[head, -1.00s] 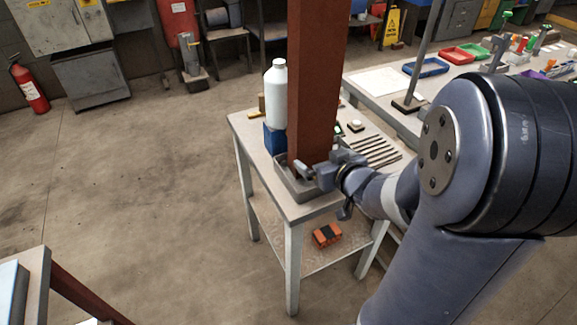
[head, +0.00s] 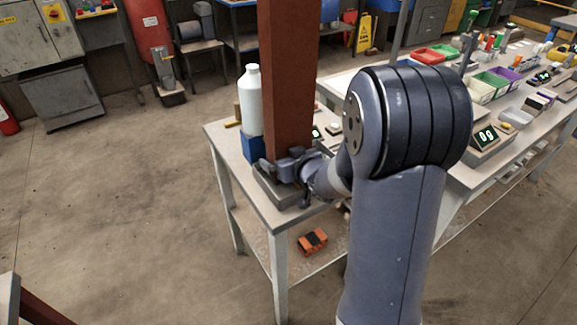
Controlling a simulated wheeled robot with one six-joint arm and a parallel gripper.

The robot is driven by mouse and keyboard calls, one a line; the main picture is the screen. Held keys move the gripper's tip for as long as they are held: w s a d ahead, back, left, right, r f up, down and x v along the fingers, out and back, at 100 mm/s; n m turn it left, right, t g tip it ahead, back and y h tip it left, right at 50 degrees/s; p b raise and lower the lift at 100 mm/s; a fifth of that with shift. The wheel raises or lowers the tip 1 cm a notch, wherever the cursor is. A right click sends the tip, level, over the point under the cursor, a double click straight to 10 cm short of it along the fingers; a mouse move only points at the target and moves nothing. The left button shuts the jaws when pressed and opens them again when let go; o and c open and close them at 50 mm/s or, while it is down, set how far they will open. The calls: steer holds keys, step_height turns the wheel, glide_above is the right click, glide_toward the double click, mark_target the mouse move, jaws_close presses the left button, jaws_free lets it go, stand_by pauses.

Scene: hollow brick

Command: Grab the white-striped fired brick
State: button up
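I cannot make out a white-striped fired brick for certain in the head view. A small orange block with a dark middle (head: 312,241) lies on the lower shelf of the table; no white stripe shows on it. My gripper (head: 284,168) is above the table's near corner, at the foot of a tall red-brown post (head: 287,80) and over a grey tray-like base (head: 278,190). The fingers are small and overlap the post and base, so I cannot see whether they are open or hold anything.
A white bottle (head: 250,98) stands above a blue box (head: 253,148) left of the post. My arm hides much of the table's right side. A longer bench with coloured bins (head: 490,85) stands at the right. The floor at the left (head: 110,190) is clear.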

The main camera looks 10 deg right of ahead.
steer(key=shift+c, duration=0.3)
steer(key=c, duration=1)
